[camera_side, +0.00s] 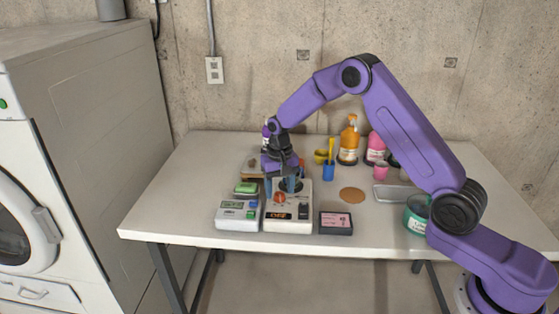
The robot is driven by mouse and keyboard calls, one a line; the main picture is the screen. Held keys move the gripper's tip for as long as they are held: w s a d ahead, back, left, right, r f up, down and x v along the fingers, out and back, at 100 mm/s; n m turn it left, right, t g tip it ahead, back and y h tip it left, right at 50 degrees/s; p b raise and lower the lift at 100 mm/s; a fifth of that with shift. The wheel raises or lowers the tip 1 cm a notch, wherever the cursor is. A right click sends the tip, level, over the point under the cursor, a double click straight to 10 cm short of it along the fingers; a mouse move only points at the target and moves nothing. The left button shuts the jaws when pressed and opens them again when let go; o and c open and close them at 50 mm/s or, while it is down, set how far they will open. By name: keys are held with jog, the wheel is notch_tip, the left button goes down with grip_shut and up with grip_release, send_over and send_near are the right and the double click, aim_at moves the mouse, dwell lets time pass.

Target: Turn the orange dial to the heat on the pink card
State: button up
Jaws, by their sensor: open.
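The orange dial (279,198) sits on a white panel box (288,216) near the front edge of the table. The box also carries a dark display with orange marks and a dark switch. The dial's pointer is too small to read. The pink card (336,219) lies in a dark frame just right of the box; its print is too small to read. My gripper (281,187) points down over the back part of the box, just above or behind the dial. Its fingers are apart. I cannot tell whether they touch the dial.
A second grey-white device (238,214) with green and blue parts stands close at the left. A green tin (417,214) stands at the right beneath my arm.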

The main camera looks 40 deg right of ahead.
aim_at(279, 195)
notch_tip(279, 195, up, 16)
dwell(0.4)
jog(key=shift+s+a, duration=0.1)
jog(key=s+a+r+n, duration=0.1)
jog(key=s+a+n, duration=0.3)
jog(key=s, duration=0.4)
jog(key=s+a+r+n, duration=0.1)
jog(key=s+a+n, duration=0.25)
jog(key=s, duration=0.55)
jog(key=s+d+f+n, duration=0.1)
jog(key=s+d+n, duration=0.1)
jog(key=s, duration=0.6)
jog(key=s+d+f+n, duration=0.1)
jog(key=s+d+n, duration=0.1)
jog(key=s+n, duration=0.2)
jog(key=s+d+f+n, duration=0.2)
jog(key=s+n, duration=0.1)
jog(key=s, duration=0.8)
jog(key=shift+s+d, duration=0.35)
